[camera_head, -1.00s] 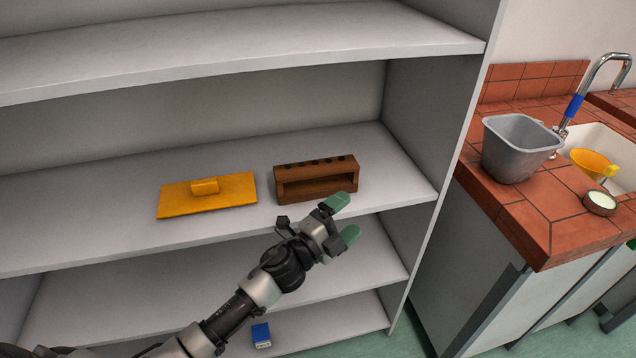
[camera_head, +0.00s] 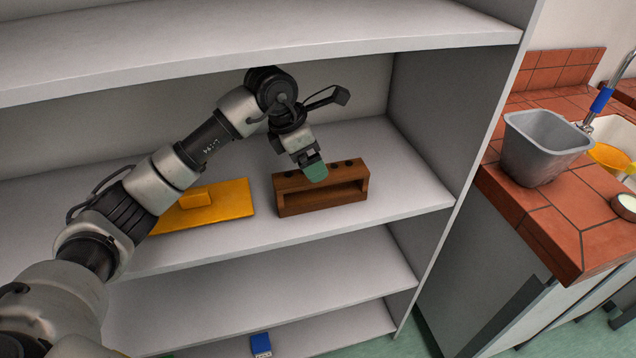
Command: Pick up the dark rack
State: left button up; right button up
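The dark rack (camera_head: 293,206) is a dark brown wooden block with holes along its top and an open front. It stands upright on the middle shelf (camera_head: 400,200). My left gripper (camera_head: 314,171) points down at the rack's top, in front of part of it, with its green fingertip over the middle. The fingers overlap in this view, so their gap and any contact with the rack cannot be made out. The fingers hide some of the holes. My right gripper is not in view.
A yellow board (camera_head: 232,199) with a small block handle lies left of the rack, partly behind my arm. An upper shelf (camera_head: 250,50) overhangs the arm. The shelf unit's right wall (camera_head: 440,110) is near. A grey bin (camera_head: 540,150) stands on the tiled bench.

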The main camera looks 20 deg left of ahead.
pick_arm(q)
jog(key=p+x, duration=0.1)
jog(key=x, duration=0.5)
jog(key=shift+w+a+f+p, duration=0.1)
jog(key=shift+w+f+p, duration=0.1)
jog(key=shift+p, duration=0.1)
jog(key=shift+w+f, duration=0.1)
jog(key=shift+f, duration=0.25)
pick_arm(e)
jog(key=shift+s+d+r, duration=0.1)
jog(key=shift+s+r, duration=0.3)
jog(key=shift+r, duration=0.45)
pick_arm(q)
jog(key=shift+c, duration=0.3)
jog(key=c, duration=0.9)
jog(key=shift+r, duration=0.1)
jog(key=shift+c, duration=0.9)
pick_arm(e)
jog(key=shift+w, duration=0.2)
pick_arm(q)
jog(key=shift+r, duration=0.1)
